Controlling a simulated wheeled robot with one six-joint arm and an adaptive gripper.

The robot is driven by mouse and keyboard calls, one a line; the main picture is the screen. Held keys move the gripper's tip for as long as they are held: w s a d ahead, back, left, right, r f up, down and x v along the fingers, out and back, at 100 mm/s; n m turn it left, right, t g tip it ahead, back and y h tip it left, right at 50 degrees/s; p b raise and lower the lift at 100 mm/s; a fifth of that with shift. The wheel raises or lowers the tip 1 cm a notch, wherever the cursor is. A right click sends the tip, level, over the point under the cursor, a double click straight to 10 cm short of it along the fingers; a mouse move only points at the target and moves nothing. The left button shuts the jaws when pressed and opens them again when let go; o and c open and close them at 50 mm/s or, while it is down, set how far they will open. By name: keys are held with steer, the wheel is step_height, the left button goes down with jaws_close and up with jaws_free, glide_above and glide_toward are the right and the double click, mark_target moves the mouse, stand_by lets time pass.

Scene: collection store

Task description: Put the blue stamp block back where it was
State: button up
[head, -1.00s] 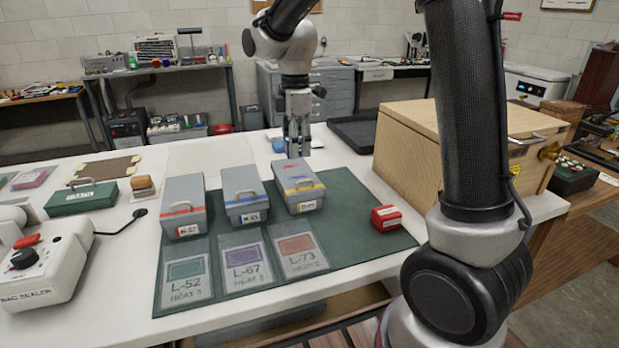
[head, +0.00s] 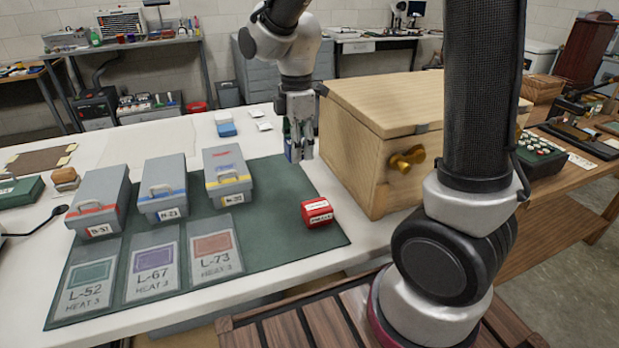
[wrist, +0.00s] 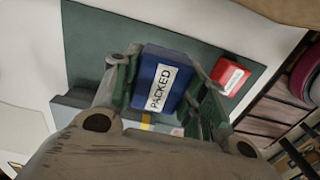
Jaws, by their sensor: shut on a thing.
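The blue stamp block (wrist: 163,78), with a white label reading PACKED, is between the fingers of my gripper (wrist: 163,88) in the wrist view. My gripper is shut on it. In the head view my gripper (head: 298,150) points down over the far right part of the green mat (head: 277,192), and only a sliver of the blue block (head: 289,152) shows. A red stamp block (head: 317,212) sits on the mat's right side, nearer than the gripper. It also shows in the wrist view (wrist: 230,76).
Three grey boxes with red, blue and yellow (head: 227,178) bands stand left of the gripper, behind label cards (head: 215,250). A wooden chest (head: 350,150) stands close on the right. A blue-and-white object (head: 227,130) lies behind the mat. Mat around the red block is clear.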

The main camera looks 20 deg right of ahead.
mark_target(298, 185)
step_height(298, 185, down, 9)
steer(key=shift+r, duration=0.2)
steer(key=shift+f, duration=0.1)
steer(key=o, duration=0.8)
steer(key=shift+o, duration=0.2)
steer(key=shift+a, duration=0.1)
step_height(298, 185, up, 12)
steer(key=shift+r, duration=0.15)
